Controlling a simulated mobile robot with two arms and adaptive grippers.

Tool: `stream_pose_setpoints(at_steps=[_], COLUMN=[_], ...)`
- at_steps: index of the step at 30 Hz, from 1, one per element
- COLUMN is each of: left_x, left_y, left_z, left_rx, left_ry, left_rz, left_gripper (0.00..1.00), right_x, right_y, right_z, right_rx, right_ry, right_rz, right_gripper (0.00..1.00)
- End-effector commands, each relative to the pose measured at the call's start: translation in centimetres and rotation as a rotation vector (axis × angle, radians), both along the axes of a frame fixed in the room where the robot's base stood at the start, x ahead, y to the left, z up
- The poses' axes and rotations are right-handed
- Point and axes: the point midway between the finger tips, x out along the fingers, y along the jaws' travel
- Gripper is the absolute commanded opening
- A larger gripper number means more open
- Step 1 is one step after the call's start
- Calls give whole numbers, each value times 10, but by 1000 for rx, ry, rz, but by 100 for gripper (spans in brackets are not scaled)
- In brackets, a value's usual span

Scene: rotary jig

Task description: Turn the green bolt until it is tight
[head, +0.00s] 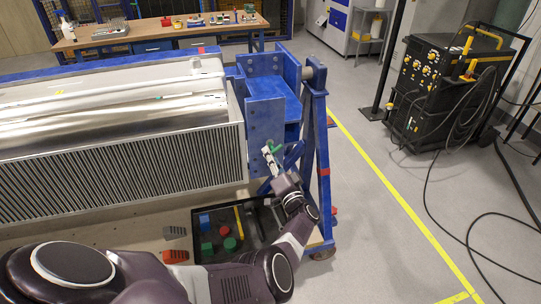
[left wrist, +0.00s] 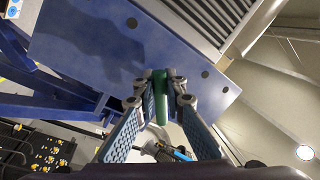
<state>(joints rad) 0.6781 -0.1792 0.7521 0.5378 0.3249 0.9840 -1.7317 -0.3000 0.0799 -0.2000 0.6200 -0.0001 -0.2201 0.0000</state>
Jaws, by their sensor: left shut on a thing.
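The green bolt (head: 275,149) sticks out of the blue plate (head: 262,124) at the right end of the rotary jig. It also shows in the left wrist view (left wrist: 160,98), standing out from the blue plate's face. My left gripper (head: 270,156) is at the plate and shut on the green bolt, with one finger on each side of it in the left wrist view. The fingertips cover part of the bolt near the plate, so how far it is screwed in cannot be told. My right gripper is not in view.
The jig holds a large finned metal part (head: 120,165). A black tray (head: 197,238) with coloured pieces lies below the gripper. A blue stand (head: 318,150) is close on the right.

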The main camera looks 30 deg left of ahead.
Motion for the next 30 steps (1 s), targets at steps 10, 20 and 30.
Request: stream_pose_setpoints(at_steps=[10, 20, 30], left_x=[0, 0, 1], left_y=[1, 1, 0], left_z=[8, 11, 12], left_rx=[205, 335, 384], left_ry=[235, 386, 443], left_rz=[-4, -5, -6], left_gripper=[0, 0, 0], right_x=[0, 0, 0], right_y=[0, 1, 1], right_z=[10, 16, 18], right_rx=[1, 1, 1], right_ry=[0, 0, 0], right_rz=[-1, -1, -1], right_gripper=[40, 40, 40])
